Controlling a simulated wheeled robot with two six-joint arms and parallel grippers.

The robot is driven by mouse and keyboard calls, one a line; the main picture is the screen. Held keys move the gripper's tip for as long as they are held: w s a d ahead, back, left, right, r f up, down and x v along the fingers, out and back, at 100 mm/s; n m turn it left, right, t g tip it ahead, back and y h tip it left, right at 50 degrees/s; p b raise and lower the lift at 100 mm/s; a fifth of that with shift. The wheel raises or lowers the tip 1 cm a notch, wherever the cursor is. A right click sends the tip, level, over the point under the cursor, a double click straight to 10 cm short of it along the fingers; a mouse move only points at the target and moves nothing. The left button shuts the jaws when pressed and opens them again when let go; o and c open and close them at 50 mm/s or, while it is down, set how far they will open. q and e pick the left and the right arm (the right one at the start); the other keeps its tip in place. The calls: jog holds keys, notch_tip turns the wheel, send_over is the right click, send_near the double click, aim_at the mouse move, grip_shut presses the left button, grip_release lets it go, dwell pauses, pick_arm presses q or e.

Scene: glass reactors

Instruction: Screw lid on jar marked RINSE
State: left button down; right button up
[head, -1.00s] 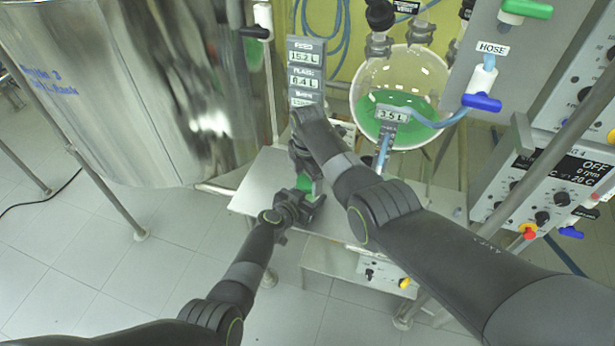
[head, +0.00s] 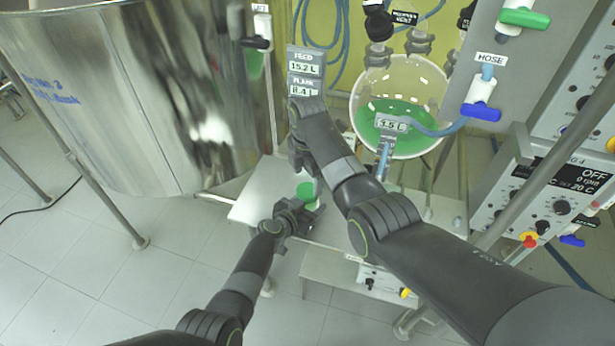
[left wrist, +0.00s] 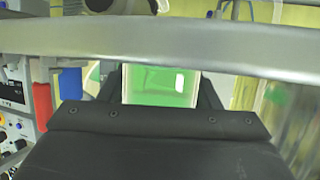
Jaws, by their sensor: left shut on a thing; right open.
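A small jar with green in it (left wrist: 160,85) stands between the fingers of my left gripper (head: 312,212), which is shut on it over the metal table. In the head view its round green top (head: 307,191) shows; I cannot tell whether this is a lid or the liquid. No RINSE mark is readable. My right gripper (head: 303,165) is open just above and behind the jar, partly hidden by its own wrist.
The metal table (head: 262,190) has bare room left of the jar. A display post (head: 305,75) and a round glass vessel with green liquid (head: 400,110) stand behind. A large steel tank (head: 140,90) is at left, a control panel (head: 550,185) at right. A grey bar (left wrist: 160,43) crosses the left wrist view.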

jog(key=o, duration=0.5)
notch_tip(320, 180, up, 12)
dwell(0.4)
jog(key=shift+w, duration=0.1)
pick_arm(q)
jog(key=shift+c, duration=1.9)
grip_release()
